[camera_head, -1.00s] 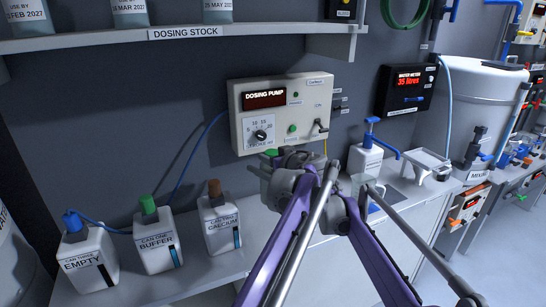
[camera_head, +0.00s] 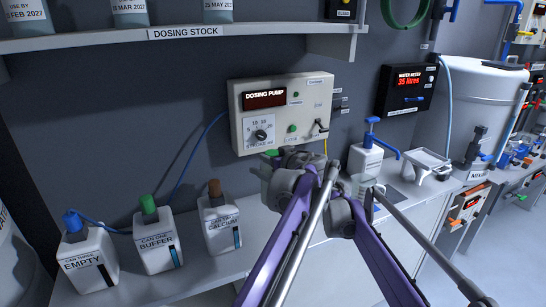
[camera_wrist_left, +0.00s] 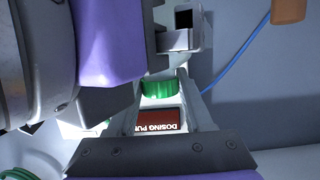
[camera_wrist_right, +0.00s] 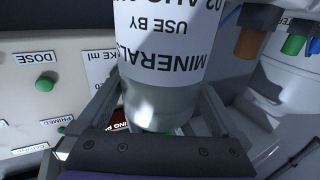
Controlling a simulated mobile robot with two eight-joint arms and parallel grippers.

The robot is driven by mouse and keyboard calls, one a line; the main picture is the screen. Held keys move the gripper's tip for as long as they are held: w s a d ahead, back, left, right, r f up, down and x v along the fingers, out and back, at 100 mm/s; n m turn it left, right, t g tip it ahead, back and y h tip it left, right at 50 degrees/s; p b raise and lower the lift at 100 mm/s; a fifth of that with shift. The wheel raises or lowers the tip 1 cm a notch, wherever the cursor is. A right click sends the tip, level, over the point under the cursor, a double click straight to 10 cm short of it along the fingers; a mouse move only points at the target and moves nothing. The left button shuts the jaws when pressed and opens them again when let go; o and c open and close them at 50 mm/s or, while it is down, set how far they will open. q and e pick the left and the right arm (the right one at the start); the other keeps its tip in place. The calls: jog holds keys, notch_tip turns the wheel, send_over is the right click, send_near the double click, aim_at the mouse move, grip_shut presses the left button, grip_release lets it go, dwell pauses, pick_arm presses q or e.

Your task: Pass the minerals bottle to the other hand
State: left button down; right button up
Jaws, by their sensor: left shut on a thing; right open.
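The minerals bottle (camera_wrist_right: 165,45) fills the top of the right wrist view, with its MINERALS label upside down. Its green cap (camera_wrist_left: 160,89) shows between the fingers in the left wrist view. My left gripper (camera_wrist_left: 165,105) is shut on the bottle near the cap. My right gripper (camera_wrist_right: 155,115) is open, with its fingers on either side of the bottle's clear lower-in-picture part. In the head view, my left gripper (camera_head: 272,165) and right gripper (camera_head: 358,190) are close together before the dosing pump; my arms hide most of the bottle.
The dosing pump (camera_head: 282,112) is on the wall right behind the grippers. Three capped cans, empty (camera_head: 86,262), buffer (camera_head: 157,242) and calcium (camera_head: 220,225), stand on the counter at left.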

jog(key=s+d+r+m+t+h, duration=0.2)
jog(key=s+d+m+t+h, duration=0.45)
jog(key=s+d+h, duration=0.75)
pick_arm(q)
jog(key=shift+s+r, duration=0.1)
pick_arm(e)
jog(key=s+f+m+g, duration=0.1)
jog(key=s+f+g, duration=0.6)
jog(key=s+f, duration=0.6)
jog(key=s+f+m+g+y, duration=0.1)
jog(key=s+f+g, duration=0.6)
jog(key=s+f, duration=0.6)
jog(key=s, duration=0.7)
jog(key=shift+s+a, duration=0.25)
jog(key=shift+a, duration=0.05)
